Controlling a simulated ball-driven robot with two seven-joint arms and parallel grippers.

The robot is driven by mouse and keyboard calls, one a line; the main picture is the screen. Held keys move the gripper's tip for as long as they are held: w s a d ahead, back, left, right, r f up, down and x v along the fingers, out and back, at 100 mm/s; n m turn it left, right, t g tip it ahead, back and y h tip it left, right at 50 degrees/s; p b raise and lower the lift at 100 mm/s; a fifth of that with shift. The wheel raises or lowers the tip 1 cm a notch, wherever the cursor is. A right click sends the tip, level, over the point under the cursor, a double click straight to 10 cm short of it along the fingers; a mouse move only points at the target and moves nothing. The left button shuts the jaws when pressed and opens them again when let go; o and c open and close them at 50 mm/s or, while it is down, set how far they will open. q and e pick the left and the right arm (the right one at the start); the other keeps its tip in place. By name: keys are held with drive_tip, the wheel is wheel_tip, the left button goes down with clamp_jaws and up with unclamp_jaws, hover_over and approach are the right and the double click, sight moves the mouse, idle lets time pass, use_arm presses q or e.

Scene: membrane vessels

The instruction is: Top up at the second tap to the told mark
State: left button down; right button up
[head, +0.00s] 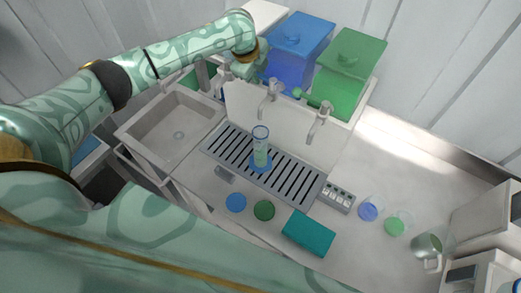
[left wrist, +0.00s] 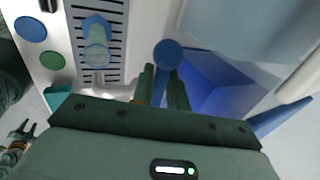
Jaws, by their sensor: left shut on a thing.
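A clear upright cylinder (head: 261,146) with a blue base and greenish contents stands on the slatted drip tray (head: 213,150), near the first tap (head: 268,95). It also shows in the left wrist view (left wrist: 97,52). I cannot read its marks or level. The second tap (head: 320,120) is to the right, with a green knob (head: 297,93) behind it. My left gripper (head: 247,68) is beside the blue tank; in the left wrist view its fingers (left wrist: 165,88) are shut on a blue round-ended handle (left wrist: 168,52). My right gripper (left wrist: 20,132) shows small at the left wrist view's edge, fingers apart.
A blue tank (head: 297,42) and a green tank (head: 348,70) stand behind the taps. A sink (head: 165,130) is at left. A blue disc (head: 236,202), green disc (head: 264,210), teal block (head: 308,233), button panel (head: 338,196) and metal mug (head: 428,246) occupy the counter.

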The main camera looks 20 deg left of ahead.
use_arm(q)
drive_tip(key=s+n+y+p, duration=0.1)
drive_tip(key=n+p, duration=0.2)
drive_tip(key=s+n+y+p, duration=0.1)
drive_tip(key=n+p, duration=0.2)
drive_tip(key=s+d+n+g+y+p, duration=0.1)
drive_tip(key=s+n+p, duration=0.1)
drive_tip(key=n+p, duration=0.1)
drive_tip(key=shift+d, duration=0.1)
idle(0.6)
idle(6.4)
